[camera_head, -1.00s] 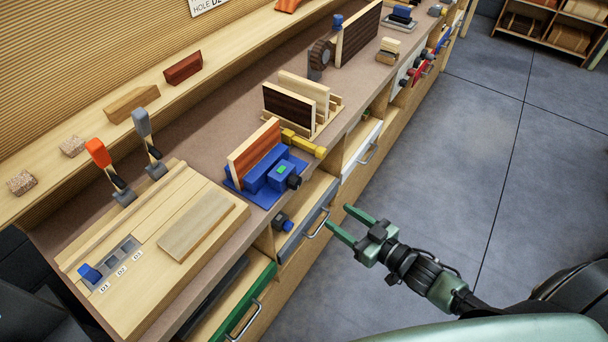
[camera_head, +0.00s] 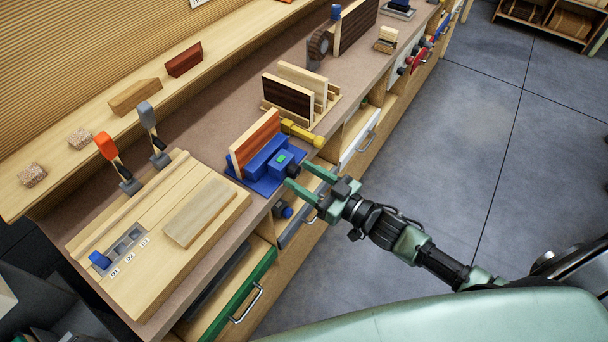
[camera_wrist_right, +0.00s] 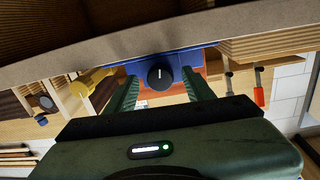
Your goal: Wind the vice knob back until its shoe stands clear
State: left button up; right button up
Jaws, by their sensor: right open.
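The blue vice (camera_head: 262,176) stands on the bench with a reddish-brown board (camera_head: 254,141) upright in it. Its black knob (camera_head: 292,169) faces the bench's front edge. My right gripper (camera_head: 304,178) is open, its green fingertips close to the knob. In the right wrist view the knob (camera_wrist_right: 160,76), with a white mark, shows between the two spread fingers (camera_wrist_right: 158,92); they do not visibly grip it. The gap between the vice shoe and the board is too small to judge. My left gripper is not in view.
A yellow clamp (camera_head: 302,133) lies just beyond the vice, near a rack (camera_head: 322,114) with upright boards. A wooden board with a pale block (camera_head: 200,212) is on the near side. Drawers, one with a green front (camera_head: 238,296), are below. The floor at right is clear.

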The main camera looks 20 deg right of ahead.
grip_shut()
